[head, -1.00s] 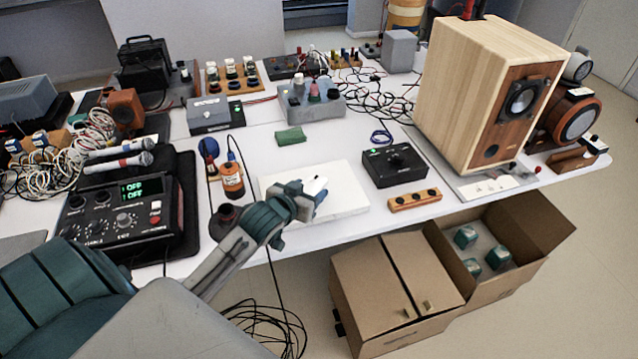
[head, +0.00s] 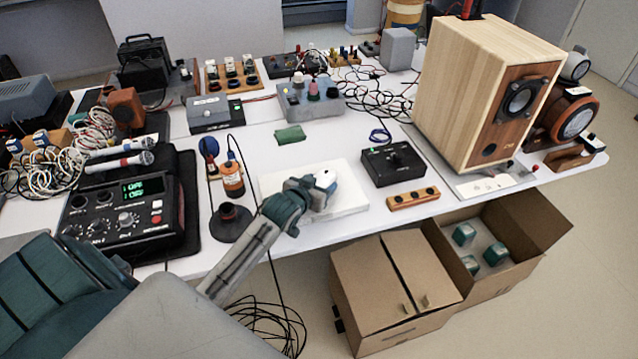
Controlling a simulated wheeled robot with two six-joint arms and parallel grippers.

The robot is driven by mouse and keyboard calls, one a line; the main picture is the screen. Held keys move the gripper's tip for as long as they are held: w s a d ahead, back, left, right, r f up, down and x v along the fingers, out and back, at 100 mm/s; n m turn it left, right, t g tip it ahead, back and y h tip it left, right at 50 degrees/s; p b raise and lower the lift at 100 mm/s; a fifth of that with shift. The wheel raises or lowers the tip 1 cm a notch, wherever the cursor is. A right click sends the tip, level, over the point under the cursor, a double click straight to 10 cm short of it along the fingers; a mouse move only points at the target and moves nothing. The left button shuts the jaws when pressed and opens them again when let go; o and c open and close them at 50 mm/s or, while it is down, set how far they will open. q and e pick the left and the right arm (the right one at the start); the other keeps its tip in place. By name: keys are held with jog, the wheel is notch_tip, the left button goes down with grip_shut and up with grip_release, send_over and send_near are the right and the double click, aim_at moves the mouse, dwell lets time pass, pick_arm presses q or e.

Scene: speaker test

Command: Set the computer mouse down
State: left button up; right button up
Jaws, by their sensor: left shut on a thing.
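My left gripper (head: 318,190) reaches in from the lower left and is over the white pad (head: 350,185) near the front edge of the table. It is shut on the computer mouse (head: 326,179), a small white and dark thing at its tip. The gripper hides part of the mouse and part of the pad. I cannot tell whether the mouse touches the pad. My right gripper is not in view.
A black box with a knob (head: 394,164) and a wooden strip (head: 413,198) lie right of the pad. A dark round stand (head: 231,222) and an orange bottle (head: 232,180) stand left of it. A green cloth (head: 290,135) lies behind.

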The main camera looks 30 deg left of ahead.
pick_arm(q)
jog(key=o, duration=1)
jog(key=shift+f, duration=0.1)
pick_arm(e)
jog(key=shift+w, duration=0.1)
pick_arm(q)
jog(key=shift+r, duration=0.2)
jog(key=shift+s, duration=0.45)
jog(key=v, duration=0.9)
jog(key=shift+s+r, duration=0.3)
jog(key=shift+s+r+b, duration=0.25)
jog(key=shift+s+b, duration=0.05)
jog(key=shift+s, duration=0.3)
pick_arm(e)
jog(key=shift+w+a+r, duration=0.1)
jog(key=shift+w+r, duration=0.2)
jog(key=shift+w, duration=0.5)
